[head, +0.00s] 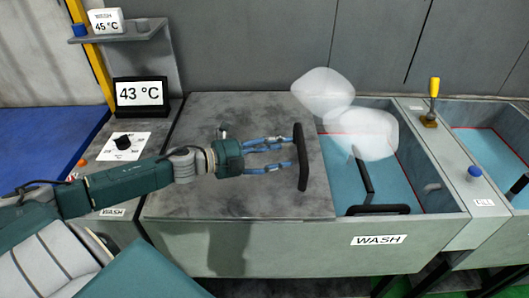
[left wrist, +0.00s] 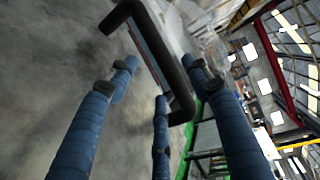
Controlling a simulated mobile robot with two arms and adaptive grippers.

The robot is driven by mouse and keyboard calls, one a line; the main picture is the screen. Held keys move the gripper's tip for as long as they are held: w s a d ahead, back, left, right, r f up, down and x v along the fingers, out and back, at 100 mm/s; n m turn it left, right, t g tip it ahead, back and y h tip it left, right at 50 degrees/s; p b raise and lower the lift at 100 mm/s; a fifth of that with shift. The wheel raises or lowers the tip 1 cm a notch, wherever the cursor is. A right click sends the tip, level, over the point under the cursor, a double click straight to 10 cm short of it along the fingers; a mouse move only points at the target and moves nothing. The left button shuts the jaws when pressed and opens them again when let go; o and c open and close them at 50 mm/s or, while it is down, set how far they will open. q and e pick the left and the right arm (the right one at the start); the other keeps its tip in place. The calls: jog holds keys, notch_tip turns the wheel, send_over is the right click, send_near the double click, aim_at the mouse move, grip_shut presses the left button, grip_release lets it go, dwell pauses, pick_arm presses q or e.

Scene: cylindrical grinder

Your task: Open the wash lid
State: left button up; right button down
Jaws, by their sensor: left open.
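The wash lid (head: 225,110) is a flat grey slab in the head view. It lies level to the left of the open part of the wash tank (head: 378,258). Its black bar handle (head: 301,175) stands near its right edge. My left gripper (head: 288,152) is open, with its blue fingers pointing right at the handle from its left side. In the left wrist view, the handle (left wrist: 160,55) lies at the fingertips (left wrist: 158,68), with the fingers spread around it. I cannot tell whether they touch. My right gripper is not in view.
Blue liquid (head: 340,175) shows in the tank, with a black-handled basket (head: 378,210) and white vapour puffs (head: 322,87) above. A second tank (head: 490,150) lies right. A 43 °C display (head: 140,93) and a control knob (head: 123,143) stand left, near my arm.

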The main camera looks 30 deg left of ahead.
pick_arm(q)
jog(key=shift+v, duration=2.3)
jog(key=shift+r, duration=0.15)
